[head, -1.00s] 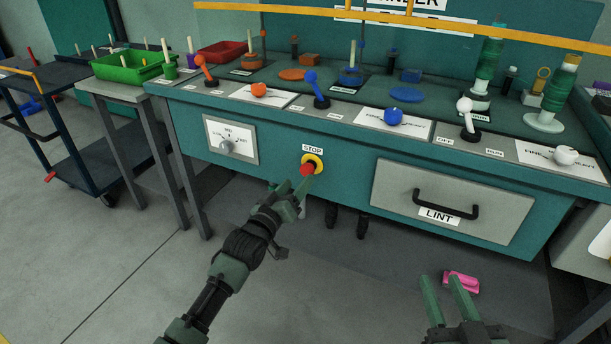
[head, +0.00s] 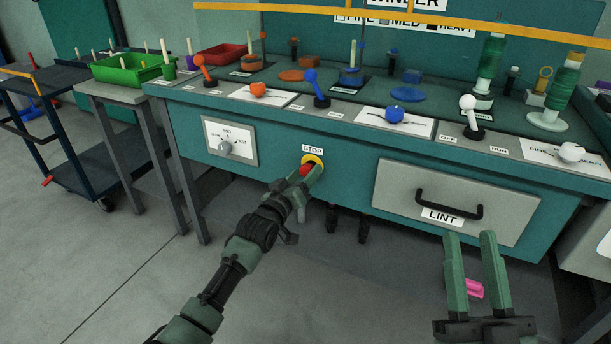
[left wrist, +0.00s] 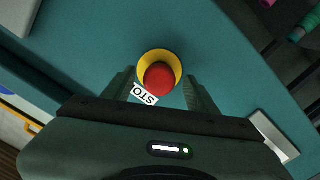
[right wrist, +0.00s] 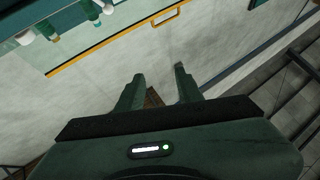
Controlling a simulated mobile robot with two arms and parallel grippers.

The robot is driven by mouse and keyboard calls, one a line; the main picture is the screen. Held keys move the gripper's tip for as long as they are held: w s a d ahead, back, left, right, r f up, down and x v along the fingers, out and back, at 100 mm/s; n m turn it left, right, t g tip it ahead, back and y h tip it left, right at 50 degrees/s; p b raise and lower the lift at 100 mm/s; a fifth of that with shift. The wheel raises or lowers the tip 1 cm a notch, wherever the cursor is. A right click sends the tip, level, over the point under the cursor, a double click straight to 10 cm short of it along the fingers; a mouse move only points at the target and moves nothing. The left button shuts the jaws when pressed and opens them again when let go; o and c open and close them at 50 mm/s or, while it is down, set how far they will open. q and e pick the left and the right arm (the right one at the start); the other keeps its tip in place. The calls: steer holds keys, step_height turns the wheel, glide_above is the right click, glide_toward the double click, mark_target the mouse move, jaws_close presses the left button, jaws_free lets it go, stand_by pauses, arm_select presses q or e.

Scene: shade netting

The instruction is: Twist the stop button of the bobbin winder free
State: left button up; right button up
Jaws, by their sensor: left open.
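The red stop button (head: 306,169) sits in a yellow ring (head: 313,159) on the teal front of the bobbin winder, under a STOP label (head: 312,149). My left gripper (head: 304,179) is at the button and partly covers it in the head view. In the left wrist view the button (left wrist: 159,79) shows between the two open fingers, with a gap to each finger. My right gripper (head: 472,238) is open and empty, in front of the winder below the drawer. Its parted fingers also show in the right wrist view (right wrist: 158,85).
A drawer (head: 450,205) with a black handle and LINT label is right of the button. A speed dial (head: 226,148) is left of it. Levers and knobs line the ledge above. A pink object (head: 474,289) lies low behind my right gripper.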

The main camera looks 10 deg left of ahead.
steer(key=shift+s+r, duration=0.1)
stand_by(0.6)
steer(key=shift+w+f+g, duration=0.6)
steer(key=shift+w+f, duration=0.05)
steer(key=shift+f, duration=0.3)
steer(key=shift+f, duration=0.1)
